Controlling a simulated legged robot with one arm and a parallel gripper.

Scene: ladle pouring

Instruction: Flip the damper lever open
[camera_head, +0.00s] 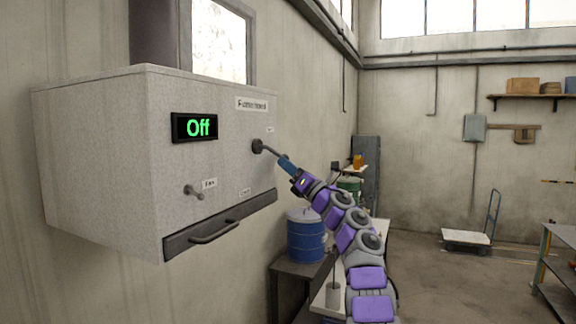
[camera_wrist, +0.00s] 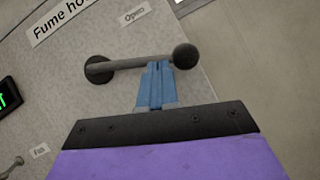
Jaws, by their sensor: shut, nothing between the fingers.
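The damper lever is a grey rod with a dark round pivot and a dark ball knob, on the front of the grey fume hood box (camera_head: 110,170). In the wrist view the lever (camera_wrist: 128,64) runs nearly across the picture, pivot at left and knob at right, below a label reading "Open". The lever (camera_head: 266,149) also shows in the head view, slanting down to the right from its pivot. My gripper (camera_wrist: 157,65) is shut, its blue fingertips at the rod near the knob. I cannot tell if they touch it. In the head view my gripper (camera_head: 284,160) hides the lever's outer end.
The hood's display (camera_head: 194,127) reads "Off" in green. A small fan switch (camera_head: 194,191) and a handle (camera_head: 215,233) are lower on the hood. A blue drum (camera_head: 305,240) stands below, behind my arm. A cart (camera_head: 466,238) stands farther right on open floor.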

